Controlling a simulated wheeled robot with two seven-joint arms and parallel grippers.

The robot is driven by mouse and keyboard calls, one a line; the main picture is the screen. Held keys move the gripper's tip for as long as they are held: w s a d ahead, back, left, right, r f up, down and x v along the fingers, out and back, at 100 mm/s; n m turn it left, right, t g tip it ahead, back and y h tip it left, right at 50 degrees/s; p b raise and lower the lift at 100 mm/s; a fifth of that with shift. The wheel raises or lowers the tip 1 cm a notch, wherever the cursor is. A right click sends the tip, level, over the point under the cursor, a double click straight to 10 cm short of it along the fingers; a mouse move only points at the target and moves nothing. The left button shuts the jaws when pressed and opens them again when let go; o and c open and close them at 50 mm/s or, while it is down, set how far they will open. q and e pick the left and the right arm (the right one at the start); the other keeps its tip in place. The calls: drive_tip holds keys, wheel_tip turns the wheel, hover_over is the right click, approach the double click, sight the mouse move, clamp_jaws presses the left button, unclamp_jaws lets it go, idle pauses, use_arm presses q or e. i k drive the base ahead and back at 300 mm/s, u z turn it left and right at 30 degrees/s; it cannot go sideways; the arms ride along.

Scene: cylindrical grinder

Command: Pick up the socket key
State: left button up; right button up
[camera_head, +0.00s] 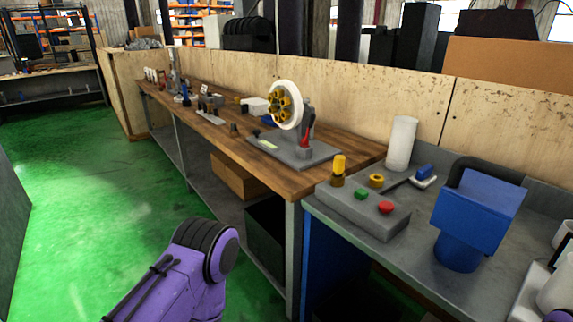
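I cannot make out the socket key for certain. Several small tools and parts stand at the far end of the wooden workbench (222,140), too small to tell apart. A thin dark rod (395,187) lies on the grey bench behind the control box (350,208), beside a small blue and white piece (425,174); I cannot tell what the rod is. A purple link of my arm shows at the bottom left, over the green floor. Neither of my grippers is in view.
A fixture with a white disc (285,103) and a grey base plate (292,153) stands on the wooden bench. A blue machine (476,212) and a white cylinder (401,143) stand on the grey bench. The green floor (75,200) at left is clear.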

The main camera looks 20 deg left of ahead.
sight(339, 160)
drive_tip(key=u, duration=1.95)
drive_tip(key=i, duration=1.35)
drive_tip(key=z, duration=1.55)
